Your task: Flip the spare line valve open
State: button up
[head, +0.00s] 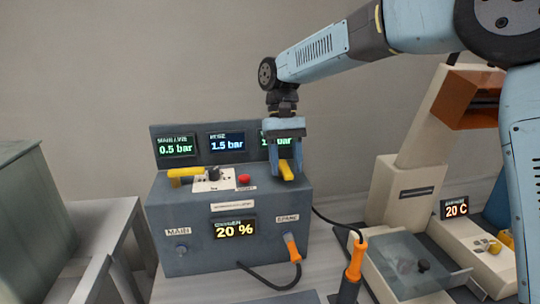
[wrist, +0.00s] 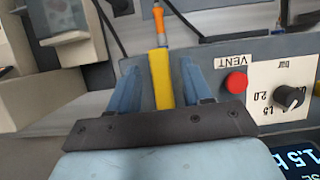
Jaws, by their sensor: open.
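The spare line valve has a yellow lever (head: 287,172) on the top right of the dark grey control box, above the SPARE label. It points towards the front of the box. My gripper (head: 286,165) is over it from above, its blue fingers on either side of the lever. In the wrist view the yellow lever (wrist: 160,78) lies between the two open fingers, with a gap visible on each side. The gripper body hides the lever's rear end and pivot.
Another yellow lever (head: 186,174) lies crosswise at the box's top left. A black knob (head: 213,174) and red VENT button (head: 244,180) sit between the levers. An orange plug (head: 292,247) with a black cable is in the SPARE port. A beige machine (head: 410,195) stands right.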

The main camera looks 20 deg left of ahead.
jog(key=v, duration=1.3)
jog(key=shift+w+r, duration=0.15)
jog(key=shift+r, duration=0.2)
jog(key=s+d+r+m+t+y, duration=0.1)
jog(key=s+d+m+t, duration=0.1)
jog(key=d, duration=1.3)
jog(key=s+d+r+m+t+y, duration=0.1)
jog(key=s+d+m+t, duration=0.15)
jog(key=d, duration=1.15)
jog(key=s+d+f+m+t, duration=0.1)
jog(key=s+d+f, duration=0.2)
jog(key=d, duration=0.3)
jog(key=s+d+f+t, duration=0.2)
jog(key=s+d+f, duration=0.2)
jog(key=s+d, duration=0.1)
jog(key=s+d+f+m+t, duration=0.1)
jog(key=s+d+f, duration=0.2)
jog(key=d, duration=0.4)
jog(key=shift+s+d+f+m+t+y, duration=0.3)
jog(key=shift+s+d+m+t, duration=0.1)
jog(key=shift+s, duration=0.45)
